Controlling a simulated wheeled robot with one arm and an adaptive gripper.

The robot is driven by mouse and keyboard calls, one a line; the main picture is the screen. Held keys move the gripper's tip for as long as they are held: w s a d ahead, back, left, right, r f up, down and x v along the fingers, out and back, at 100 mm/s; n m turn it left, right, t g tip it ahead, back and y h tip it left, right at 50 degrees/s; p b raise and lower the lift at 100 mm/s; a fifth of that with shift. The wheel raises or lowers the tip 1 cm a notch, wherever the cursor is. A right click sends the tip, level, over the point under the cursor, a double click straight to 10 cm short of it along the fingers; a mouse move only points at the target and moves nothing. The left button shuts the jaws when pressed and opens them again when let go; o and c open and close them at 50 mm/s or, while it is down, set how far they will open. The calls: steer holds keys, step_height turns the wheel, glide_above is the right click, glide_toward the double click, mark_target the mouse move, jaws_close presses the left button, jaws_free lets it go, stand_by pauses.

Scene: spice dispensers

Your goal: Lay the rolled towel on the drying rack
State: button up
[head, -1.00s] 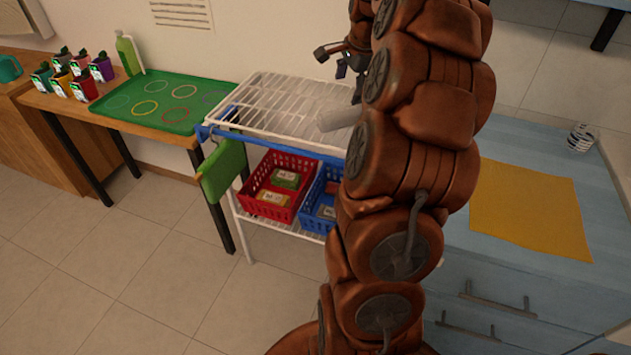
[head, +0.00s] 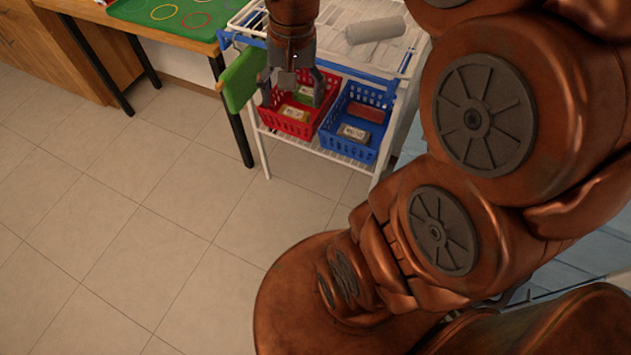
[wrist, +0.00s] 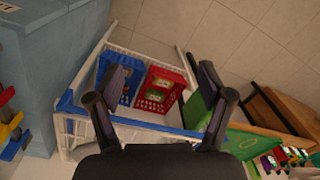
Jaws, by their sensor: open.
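The rolled towel (head: 375,30) is a pale grey roll. It lies on the right part of the white wire top of the drying rack (head: 334,44) in the head view. My gripper (head: 291,92) points down at the rack's front side, left of the towel and apart from it, in front of the baskets as seen from the head. Its fingers are spread with nothing between them.
A red basket (head: 290,122) and a blue basket (head: 350,120) with small packs stand on the rack's lower shelf. A blue rail runs along the rack's front. A table with a green mat (head: 170,12) is at left. Floor in front is clear.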

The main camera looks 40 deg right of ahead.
steer(key=s+a+f+n+g, duration=0.1)
steer(key=s+a+f+n, duration=0.1)
steer(key=s, duration=0.6)
steer(key=s+a+f+n+g, duration=0.1)
steer(key=s+a+f+n, duration=0.2)
steer(key=s, duration=0.5)
steer(key=shift+a+f+n+h, duration=0.15)
steer(key=shift+a+n+h, duration=0.25)
steer(key=shift+a+n, duration=0.6)
steer(key=shift+d, duration=0.15)
step_height(320, 180, up, 5)
steer(key=p, duration=0.5)
